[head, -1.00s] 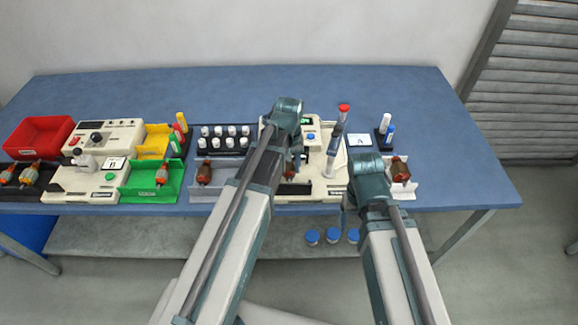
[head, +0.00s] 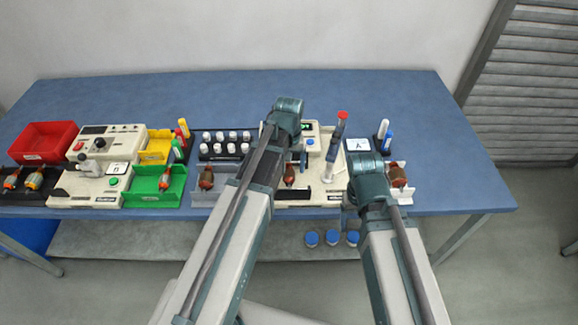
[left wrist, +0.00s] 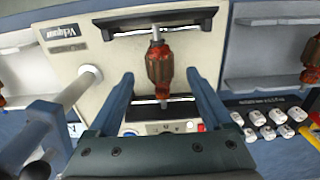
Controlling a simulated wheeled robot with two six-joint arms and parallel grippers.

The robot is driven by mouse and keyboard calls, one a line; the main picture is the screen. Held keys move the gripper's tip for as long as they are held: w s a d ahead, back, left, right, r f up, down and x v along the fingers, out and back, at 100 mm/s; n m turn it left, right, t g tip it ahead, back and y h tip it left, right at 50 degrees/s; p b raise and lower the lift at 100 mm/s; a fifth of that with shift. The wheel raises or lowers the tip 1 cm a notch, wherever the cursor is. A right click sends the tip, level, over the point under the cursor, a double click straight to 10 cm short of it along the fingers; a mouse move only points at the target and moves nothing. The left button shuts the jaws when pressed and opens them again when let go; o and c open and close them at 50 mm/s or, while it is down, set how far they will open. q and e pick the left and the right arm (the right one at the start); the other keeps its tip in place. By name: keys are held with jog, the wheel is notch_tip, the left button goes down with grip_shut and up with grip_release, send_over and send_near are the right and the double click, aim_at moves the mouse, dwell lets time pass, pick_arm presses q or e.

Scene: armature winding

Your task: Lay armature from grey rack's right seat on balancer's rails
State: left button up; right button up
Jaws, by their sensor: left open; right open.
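An armature (head: 290,174) with a copper-brown body lies across the cream balancer (head: 322,188). In the left wrist view the armature (left wrist: 160,62) has its shaft ends at the two dark rails (left wrist: 155,20). My left gripper (left wrist: 160,76) is open, with one finger on each side of the armature and gaps between. In the head view its arm hides part of the balancer and the right side of the grey rack (head: 203,194). Another armature (head: 206,178) sits in the rack's left seat. My right gripper (head: 349,212) is open at the balancer's right front; its fingers are barely visible.
A post with a red cap (head: 342,116) stands at the balancer's right. A white rack (head: 402,189) with an armature is beside my right arm. A dark tray of white-capped vials (head: 222,155) is behind the grey rack. The table's right side is clear.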

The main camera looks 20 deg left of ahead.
pick_arm(q)
notch_tip(320, 180, up, 11)
jog(key=p, duration=1)
jog(key=s+d+f+m+y+b, duration=0.1)
jog(key=s+d+f+m+b, duration=0.1)
jog(key=s+d+m, duration=0.5)
jog(key=s+d+b, duration=0.1)
jog(key=s+d, duration=0.2)
jog(key=s, duration=0.4)
jog(key=shift+s+d+f, duration=0.15)
jog(key=shift+d+f, duration=0.1)
jog(key=shift+f, duration=0.1)
